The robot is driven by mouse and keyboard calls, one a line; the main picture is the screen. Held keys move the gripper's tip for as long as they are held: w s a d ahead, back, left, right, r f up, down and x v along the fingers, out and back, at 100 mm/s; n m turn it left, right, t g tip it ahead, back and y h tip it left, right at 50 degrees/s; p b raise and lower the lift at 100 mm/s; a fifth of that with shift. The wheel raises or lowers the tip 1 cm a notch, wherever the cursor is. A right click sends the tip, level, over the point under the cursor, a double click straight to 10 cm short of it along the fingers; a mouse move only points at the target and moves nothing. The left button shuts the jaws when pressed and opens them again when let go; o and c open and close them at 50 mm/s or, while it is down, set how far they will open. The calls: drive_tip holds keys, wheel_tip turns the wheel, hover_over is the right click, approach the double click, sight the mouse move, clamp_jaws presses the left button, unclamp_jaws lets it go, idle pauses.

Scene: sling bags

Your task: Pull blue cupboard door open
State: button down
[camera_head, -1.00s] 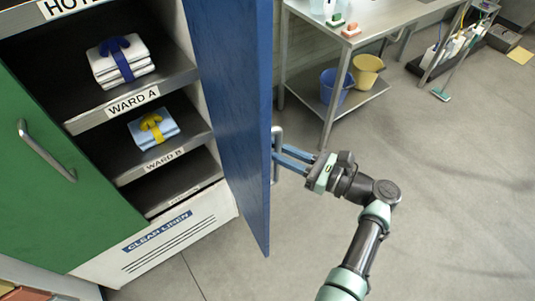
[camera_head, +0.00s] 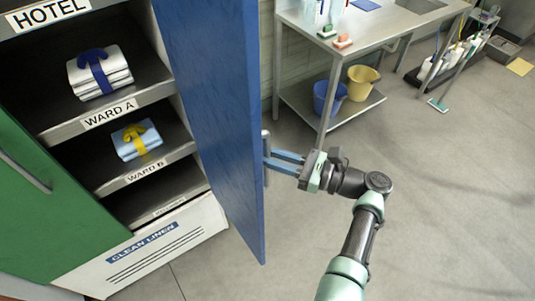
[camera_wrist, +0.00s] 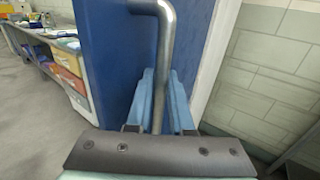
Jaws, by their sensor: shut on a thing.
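The blue cupboard door (camera_head: 211,110) stands swung out from the white cupboard, showing its inner side in the head view. The cupboard's shelves are exposed to its left. Its metal bar handle (camera_head: 265,158) is on the door's right side; in the wrist view the handle (camera_wrist: 166,45) runs down between my fingers. My gripper (camera_head: 268,158) is shut on the handle, with its blue fingers on either side of the bar. The wrist view also shows my gripper (camera_wrist: 160,105) and the blue door (camera_wrist: 115,60) behind it.
The green door (camera_head: 55,200) covers the cupboard's left side. Folded linen bundles (camera_head: 100,72) lie on the shelves. A metal table (camera_head: 360,28) with buckets on its lower shelf stands right of the door.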

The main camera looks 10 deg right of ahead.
drive_tip(key=c, duration=0.8)
unclamp_jaws()
drive_tip(key=shift+w+a, duration=0.1)
drive_tip(key=shift+a, duration=0.05)
drive_tip(key=b+v, duration=0.3)
drive_tip(key=v, duration=1)
drive_tip(key=shift+b, duration=0.3)
